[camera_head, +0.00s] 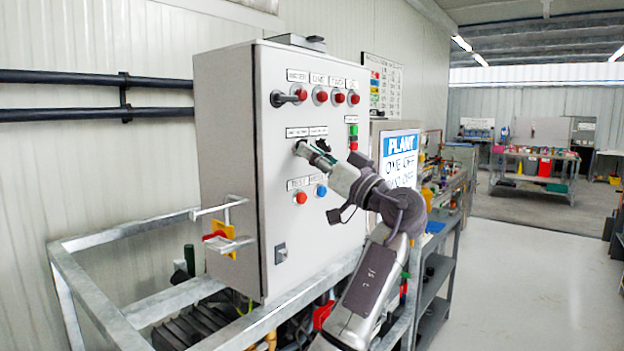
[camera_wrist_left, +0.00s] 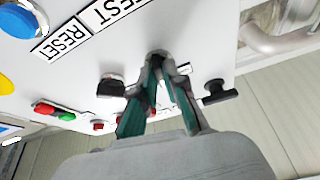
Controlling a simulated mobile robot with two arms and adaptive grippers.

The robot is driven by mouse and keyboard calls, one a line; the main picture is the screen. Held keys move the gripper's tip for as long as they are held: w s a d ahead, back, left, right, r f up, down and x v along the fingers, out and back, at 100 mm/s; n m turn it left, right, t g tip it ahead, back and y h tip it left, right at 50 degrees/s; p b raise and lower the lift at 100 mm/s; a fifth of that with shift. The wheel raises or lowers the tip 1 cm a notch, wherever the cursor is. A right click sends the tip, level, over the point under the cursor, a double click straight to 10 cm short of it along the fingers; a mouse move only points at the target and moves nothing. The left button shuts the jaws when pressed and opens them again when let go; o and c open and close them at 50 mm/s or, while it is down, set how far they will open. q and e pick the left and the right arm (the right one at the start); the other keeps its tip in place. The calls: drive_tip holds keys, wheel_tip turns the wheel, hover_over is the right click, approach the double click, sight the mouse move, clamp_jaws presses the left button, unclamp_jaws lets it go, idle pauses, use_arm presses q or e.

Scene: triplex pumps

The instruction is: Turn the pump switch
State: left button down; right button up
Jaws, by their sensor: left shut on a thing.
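A grey control cabinet (camera_head: 223,150) stands on a metal frame, its front panel facing right. My left gripper (camera_head: 304,151) reaches the panel at mid-height, and its narrow fingers are shut on a small rotary switch (camera_head: 298,145) under the left of two labels. In the left wrist view, the green-sided fingers (camera_wrist_left: 160,75) close around the switch (camera_wrist_left: 156,55), which they mostly hide. Its exact angle and label cannot be read. A second black switch (camera_head: 323,145) sits just to the right on the panel; it also shows in the left wrist view (camera_wrist_left: 111,86). My right gripper is not in view.
A black lever handle (camera_head: 286,98) and a row of red lamps are above. A red button (camera_head: 301,197) and a blue button (camera_head: 321,191) are below. A yellow-and-red part (camera_head: 222,236) juts from the cabinet's side. Open floor (camera_head: 520,270) lies to the right.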

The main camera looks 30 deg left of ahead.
use_arm(q)
drive_tip(key=shift+w+n+g+b, duration=0.1)
drive_tip(key=shift+n+g+b, duration=0.6)
drive_tip(key=shift+n, duration=0.6)
drive_tip(key=c, duration=1.2)
unclamp_jaws()
drive_tip(key=v, duration=1.2)
drive_tip(key=shift+f, duration=0.15)
